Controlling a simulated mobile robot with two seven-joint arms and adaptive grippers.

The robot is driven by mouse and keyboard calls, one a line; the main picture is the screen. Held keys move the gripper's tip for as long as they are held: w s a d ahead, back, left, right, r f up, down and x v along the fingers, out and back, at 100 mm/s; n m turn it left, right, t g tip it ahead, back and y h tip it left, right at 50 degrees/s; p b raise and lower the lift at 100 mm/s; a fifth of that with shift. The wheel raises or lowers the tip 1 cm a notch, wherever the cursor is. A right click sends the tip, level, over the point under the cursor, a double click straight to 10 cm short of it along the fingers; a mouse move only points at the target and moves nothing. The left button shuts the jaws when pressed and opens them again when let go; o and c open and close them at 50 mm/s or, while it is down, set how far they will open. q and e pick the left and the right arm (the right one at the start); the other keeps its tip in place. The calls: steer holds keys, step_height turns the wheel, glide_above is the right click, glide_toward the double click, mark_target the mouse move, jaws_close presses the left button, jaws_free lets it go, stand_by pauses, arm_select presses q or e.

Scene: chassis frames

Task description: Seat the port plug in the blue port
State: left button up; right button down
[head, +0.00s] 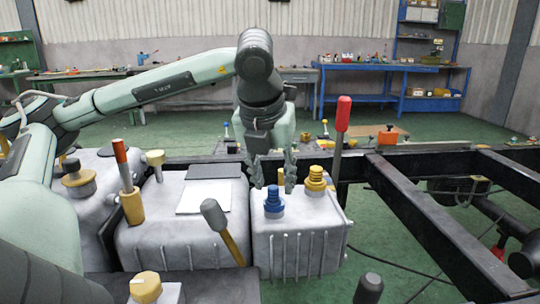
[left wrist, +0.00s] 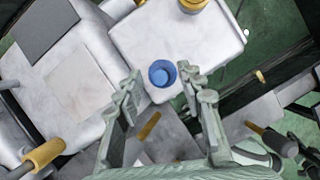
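The blue port (head: 273,203) stands upright on top of a pale ribbed box (head: 300,245). In the left wrist view the blue port (left wrist: 162,73) shows as a round blue cup with a darker inside. My left gripper (head: 273,172) points down just above and behind the blue port. Its two fingers stand apart in the left wrist view (left wrist: 163,82), with nothing visible held between them. The blue port appears beyond the fingertips there, apart from them. I cannot pick out the port plug with certainty. My right gripper is not in view.
A yellow port (head: 315,179) stands right of the blue one. A grey-headed mallet (head: 213,216) leans at the box's left side. A red-handled lever (head: 343,115) rises behind it. Dark chassis rails (head: 430,215) run to the right. A white sheet (head: 204,198) lies on the left box.

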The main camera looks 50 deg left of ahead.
arm_select(q)
steer(key=v, duration=0.9)
steer(key=shift+s+d+r, duration=0.15)
steer(key=shift+s+r, duration=0.05)
steer(key=shift+r, duration=0.15)
